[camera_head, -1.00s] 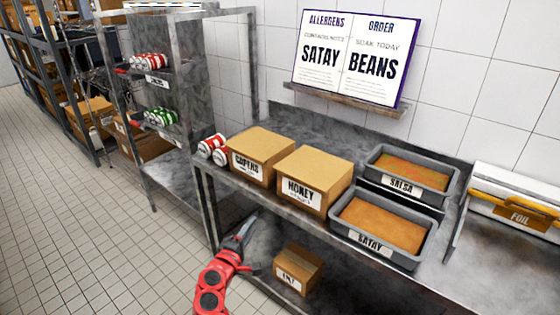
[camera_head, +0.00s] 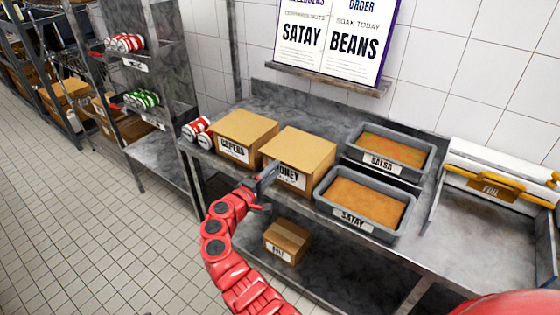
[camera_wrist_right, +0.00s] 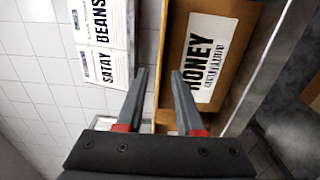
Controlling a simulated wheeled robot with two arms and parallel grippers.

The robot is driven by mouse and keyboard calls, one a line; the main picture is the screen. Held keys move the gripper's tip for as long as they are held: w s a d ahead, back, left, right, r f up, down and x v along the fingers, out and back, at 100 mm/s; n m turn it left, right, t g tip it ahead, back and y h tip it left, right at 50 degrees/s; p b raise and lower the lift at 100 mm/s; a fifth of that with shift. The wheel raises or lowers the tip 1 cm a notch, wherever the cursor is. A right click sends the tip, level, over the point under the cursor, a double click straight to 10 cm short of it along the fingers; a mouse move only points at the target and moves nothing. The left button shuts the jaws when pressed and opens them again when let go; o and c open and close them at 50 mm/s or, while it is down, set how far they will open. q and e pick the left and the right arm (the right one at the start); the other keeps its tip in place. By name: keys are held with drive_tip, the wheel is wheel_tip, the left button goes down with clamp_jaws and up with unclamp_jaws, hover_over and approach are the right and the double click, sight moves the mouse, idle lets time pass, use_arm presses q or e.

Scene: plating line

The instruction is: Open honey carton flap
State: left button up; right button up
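The honey carton (camera_head: 303,150) is a closed brown box on the steel bench, with a white HONEY label on its front. My right gripper (camera_head: 270,172) is in front of the carton's left front corner and covers part of the label. In the right wrist view, the carton (camera_wrist_right: 245,25) fills the right side with its label (camera_wrist_right: 207,58) turned sideways. The fingers there (camera_wrist_right: 158,75) are apart, with the carton's edge beyond the gap. I cannot tell whether a fingertip touches it. My left gripper is not in view.
The capers carton (camera_head: 246,130) stands close on the left, with red cans (camera_head: 197,128) beyond it. The satay tray (camera_head: 366,195) is close on the right, with the salsa tray (camera_head: 390,146) behind. A smaller carton (camera_head: 287,242) sits on the lower shelf.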

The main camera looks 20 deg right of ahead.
drive_tip(key=shift+x, duration=1.9)
drive_tip(key=shift+c, duration=0.3)
clamp_jaws()
